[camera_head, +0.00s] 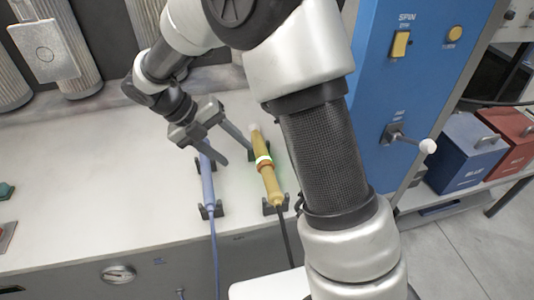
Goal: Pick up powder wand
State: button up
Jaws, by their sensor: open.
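Two wands lie side by side in dark cradles on the pale bench. One is a yellow wand (266,172) with a white tip, an orange ring, a glowing green-white band and a black cord. The other is a blue wand (207,182) with a blue cord. No label shows which is the powder wand. My gripper (238,156) is open and empty, its two fingers spread above the bench. The right finger is close to the left of the yellow wand's upper part. The left finger is near the blue wand's top end and partly hides it.
A blue cabinet (410,75) with a yellow switch and a white-knobbed lever stands close on the right. Blue and red boxes (487,147) sit beyond it. Grey cylinders (72,55) line the back left.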

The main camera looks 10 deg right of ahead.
jog(key=b+x, duration=0.2)
jog(key=x, duration=1.4)
jog(key=shift+d+f+b, duration=0.1)
jog(key=shift+f+b, duration=0.15)
jog(key=shift+b, duration=0.1)
jog(key=shift+w, duration=0.1)
grip_shut()
notch_tip(320, 180, up, 10)
jog(key=p, duration=0.2)
notch_tip(320, 180, up, 5)
jog(key=p, duration=0.6)
send_over(267, 178)
jog(key=shift+r, duration=0.1)
